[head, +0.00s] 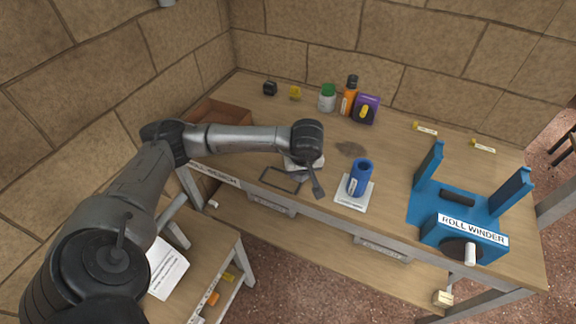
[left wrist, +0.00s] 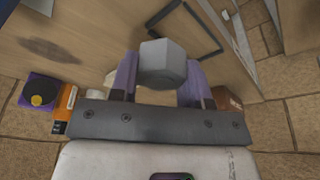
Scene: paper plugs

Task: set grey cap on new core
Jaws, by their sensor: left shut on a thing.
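A blue core (head: 360,178), a hollow upright tube with a label, stands on a white card (head: 345,197) near the bench's front edge. My left gripper (head: 315,180) is just left of the core and apart from it, above the bench's front part. In the left wrist view, my left gripper's fingers (left wrist: 158,82) with purple pads are shut on a grey cap (left wrist: 163,62), a faceted block. In the head view, the cap is hard to tell from the gripper. My right gripper is in neither view.
A blue roll winder (head: 465,215) stands at the bench's right. Jars, an orange bottle (head: 348,102) and a purple box (head: 367,109) line the back. A brown crate (head: 222,112) is back left. A dark outline frame (head: 282,180) lies left of the gripper.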

